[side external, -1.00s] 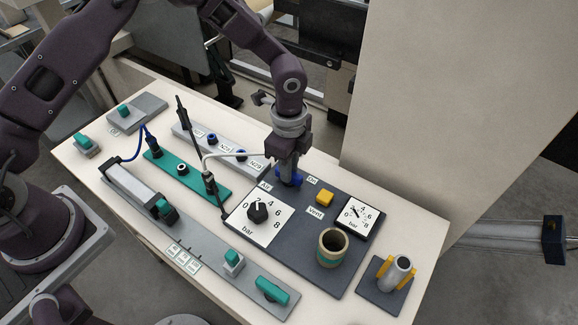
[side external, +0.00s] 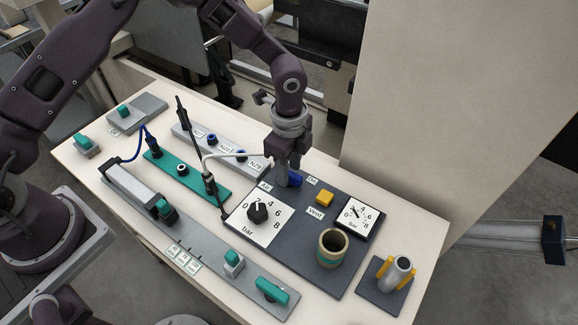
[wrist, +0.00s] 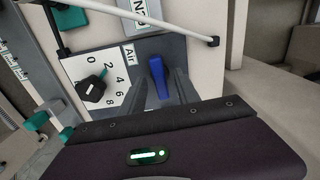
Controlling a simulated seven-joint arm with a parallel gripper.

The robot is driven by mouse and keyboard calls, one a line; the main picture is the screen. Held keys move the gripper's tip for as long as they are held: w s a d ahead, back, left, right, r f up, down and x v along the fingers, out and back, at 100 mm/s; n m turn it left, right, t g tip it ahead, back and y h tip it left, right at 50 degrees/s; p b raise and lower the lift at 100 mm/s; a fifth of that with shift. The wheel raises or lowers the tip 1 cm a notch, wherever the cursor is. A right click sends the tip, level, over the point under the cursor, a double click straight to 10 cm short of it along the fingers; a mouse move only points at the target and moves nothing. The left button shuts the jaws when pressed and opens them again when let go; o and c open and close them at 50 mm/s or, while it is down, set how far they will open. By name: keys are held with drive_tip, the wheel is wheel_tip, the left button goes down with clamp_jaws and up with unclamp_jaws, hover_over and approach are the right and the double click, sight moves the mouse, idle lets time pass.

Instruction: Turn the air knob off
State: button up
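The air knob (side external: 295,181) is a blue lever on the dark panel, between the "Air" and "On" labels. In the wrist view the blue lever (wrist: 159,78) lies lengthwise up the picture, right of the "Air" label. My gripper (side external: 284,180) points down at the panel beside the lever and partly hides it in the side view.
A black pressure knob (side external: 258,212) on a white dial sits in front of the air knob. A yellow Vent button (side external: 324,198), a gauge (side external: 357,218) and a cup (side external: 332,248) stand to the right.

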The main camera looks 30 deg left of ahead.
wheel_tip(320, 180, up, 7)
drive_tip(key=shift+r, duration=0.1)
idle(0.3)
drive_tip(key=s+a+r+n+t, duration=0.1)
drive_tip(key=s+a+r+n, duration=0.25)
drive_tip(key=r, duration=0.25)
drive_tip(key=s+a+r+n+t+y, duration=0.1)
drive_tip(key=s+a+r+n, duration=0.1)
drive_tip(key=s+a+r, duration=0.35)
drive_tip(key=s+a+r+n+t, duration=0.1)
drive_tip(key=s+a+r+n, duration=0.15)
drive_tip(key=r, duration=0.55)
drive_tip(key=s+a+r+n+t+h, duration=0.1)
drive_tip(key=s+a+r+n+t, duration=0.1)
drive_tip(key=s+n, duration=0.7)
drive_tip(key=s, duration=0.5)
drive_tip(key=shift+s+a+r+t, duration=0.15)
drive_tip(key=shift+s+r+t, duration=0.05)
drive_tip(key=shift+r+t, duration=0.1)
